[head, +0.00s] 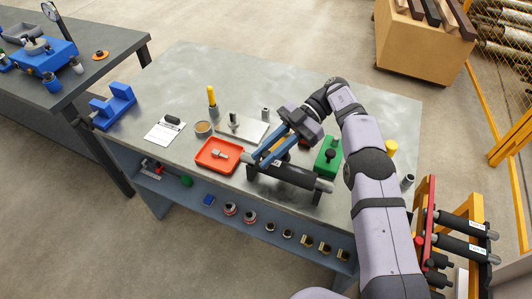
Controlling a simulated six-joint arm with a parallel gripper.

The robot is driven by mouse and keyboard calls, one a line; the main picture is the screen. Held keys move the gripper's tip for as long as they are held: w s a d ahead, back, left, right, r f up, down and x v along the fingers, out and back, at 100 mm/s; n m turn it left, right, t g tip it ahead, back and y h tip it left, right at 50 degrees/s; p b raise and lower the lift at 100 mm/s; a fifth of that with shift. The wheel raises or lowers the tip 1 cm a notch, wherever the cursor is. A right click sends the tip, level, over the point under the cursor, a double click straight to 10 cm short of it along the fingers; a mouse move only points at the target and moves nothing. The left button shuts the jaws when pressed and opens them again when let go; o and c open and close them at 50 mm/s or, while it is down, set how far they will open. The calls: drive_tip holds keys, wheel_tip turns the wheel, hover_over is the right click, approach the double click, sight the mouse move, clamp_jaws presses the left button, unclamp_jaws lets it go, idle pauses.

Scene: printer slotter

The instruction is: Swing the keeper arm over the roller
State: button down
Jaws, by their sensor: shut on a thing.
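The dark roller (293,175) lies across a dark cradle near the front edge of the grey workbench, with light metal ends. My gripper (258,161) comes down from the upper right, its two long blue fingers reaching to the roller's left end. The fingers are shut on a small part there, which seems to be the keeper arm. That part is mostly hidden by the fingers, so its angle over the roller cannot be told.
A red tray (218,156) with a small metal part sits left of the roller. A green block (328,157) with a black knob stands behind its right end. A metal plate (240,127) with posts and a yellow-handled tool (212,101) are farther back. The bench's back right is clear.

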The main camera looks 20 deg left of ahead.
drive_tip(key=c, duration=1.6)
unclamp_jaws()
drive_tip(key=shift+r, duration=0.15)
wheel_tip(320, 180, up, 10)
drive_tip(key=p, duration=0.9)
drive_tip(key=shift+p, duration=0.4)
drive_tip(key=shift+c, duration=0.3)
